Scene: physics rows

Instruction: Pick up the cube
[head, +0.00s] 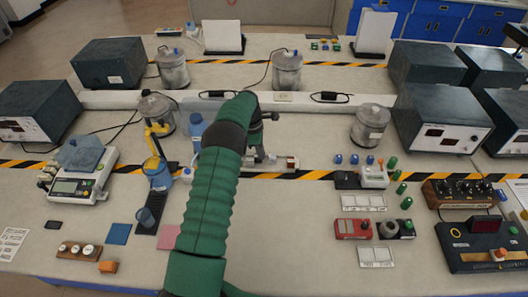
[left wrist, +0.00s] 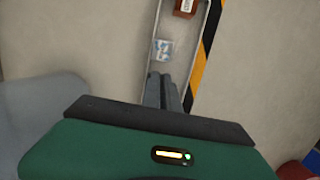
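No plain cube stands out clearly. In the left wrist view, a small block with white and blue faces (left wrist: 163,50) lies in a shallow pale tray (left wrist: 146,62), just beyond my left gripper (left wrist: 167,90). The dark fingers are close together with nothing visible between them, apart from the block. A red-brown block with a white label (left wrist: 186,7) sits farther along the tray. In the head view, my green left arm crosses the middle and hides most of this area. My right gripper is not in view.
A black-and-yellow stripe (head: 320,175) crosses the bench beside the tray. A blue-capped bottle (head: 195,128) and a metal canister (head: 370,124) stand on either side of my arm. A scale (head: 75,188) is at left, a control box (head: 486,245) at right.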

